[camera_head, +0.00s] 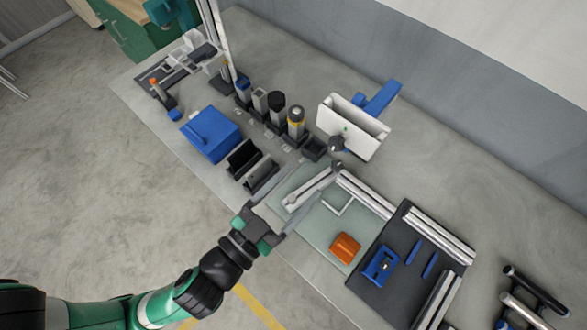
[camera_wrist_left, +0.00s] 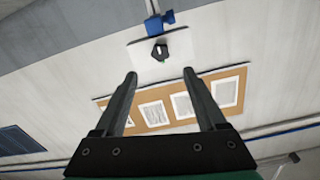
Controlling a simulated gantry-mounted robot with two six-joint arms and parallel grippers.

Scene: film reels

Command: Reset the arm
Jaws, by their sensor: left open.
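My left arm reaches in from the lower left of the head view. My left gripper (camera_head: 292,198) is held over the front edge of the workbench (camera_head: 480,185), near a pale green mat (camera_head: 318,232). Its two fingers are apart, with nothing between them. In the left wrist view the same gripper (camera_wrist_left: 160,73) shows two dark, widely spread fingers. They point toward a wall with a framed board of white sheets (camera_wrist_left: 182,104). My right gripper is in neither view.
An orange block (camera_head: 345,248) lies on the mat. A dark board (camera_head: 400,287) holds a blue part (camera_head: 381,266) and rails. A blue box (camera_head: 210,134), several upright cylinders and a white bin (camera_head: 352,128) stand farther back. Bench space at the back right is clear.

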